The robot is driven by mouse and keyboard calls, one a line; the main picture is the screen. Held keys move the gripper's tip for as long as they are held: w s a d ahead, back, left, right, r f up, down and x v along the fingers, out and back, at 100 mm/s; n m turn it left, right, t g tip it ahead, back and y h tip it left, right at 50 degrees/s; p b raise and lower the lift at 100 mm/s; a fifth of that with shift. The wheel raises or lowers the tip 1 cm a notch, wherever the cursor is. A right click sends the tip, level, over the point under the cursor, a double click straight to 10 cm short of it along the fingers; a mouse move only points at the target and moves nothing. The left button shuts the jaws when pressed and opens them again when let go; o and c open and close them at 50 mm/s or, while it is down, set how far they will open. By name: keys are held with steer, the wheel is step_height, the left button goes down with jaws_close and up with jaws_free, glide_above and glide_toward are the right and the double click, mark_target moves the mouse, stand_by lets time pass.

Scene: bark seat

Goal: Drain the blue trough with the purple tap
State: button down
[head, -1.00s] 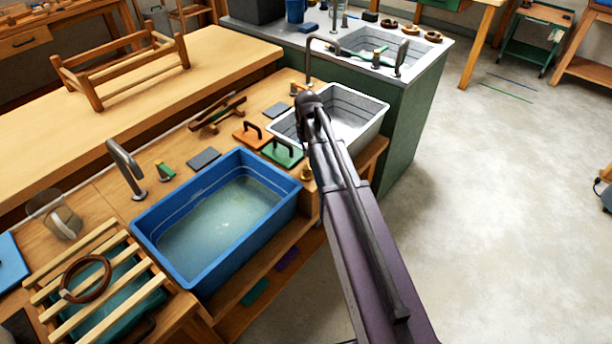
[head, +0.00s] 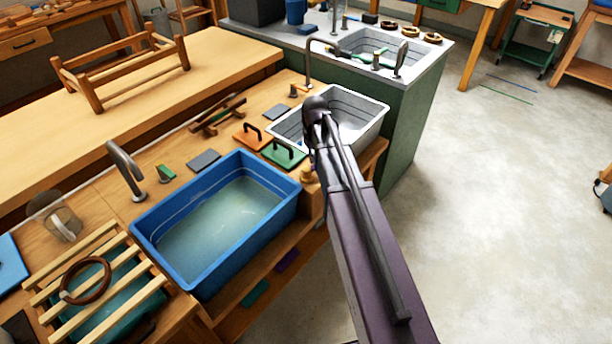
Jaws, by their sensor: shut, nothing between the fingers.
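The blue trough (head: 165,262) sits in the wooden bench at center left, with pale greenish water (head: 222,218) in it. A small purple piece (head: 288,260) shows below the trough's right front side, near the lower shelf; I cannot tell whether it is the tap. A teal piece (head: 255,293) lies to its left. My purple-grey arm rises from the bottom and ends in a dark joint near the white basin, right of the trough. My gripper is hidden behind the arm, so its fingers are not seen.
A white basin (head: 375,124) stands right of the trough. Orange (head: 249,137) and green (head: 284,153) handled plates lie between them. A grey spout (head: 126,168) stands behind the trough. A slatted rack (head: 90,285) is at left.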

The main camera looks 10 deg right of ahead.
steer(key=shift+s+d, duration=0.45)
steer(key=shift+s, duration=0.3)
steer(key=shift+s+d, duration=0.4)
steer(key=shift+s, duration=0.3)
steer(key=shift+r+p, duration=2.05)
steer(key=s+a, duration=0.2)
steer(key=s, duration=0.4)
steer(key=shift+s+a, duration=0.2)
steer(key=shift+a, duration=0.1)
steer(key=shift+f, duration=0.1)
steer(key=shift+f+b, duration=2)
steer(key=shift+b, duration=0.05)
stand_by(1.5)
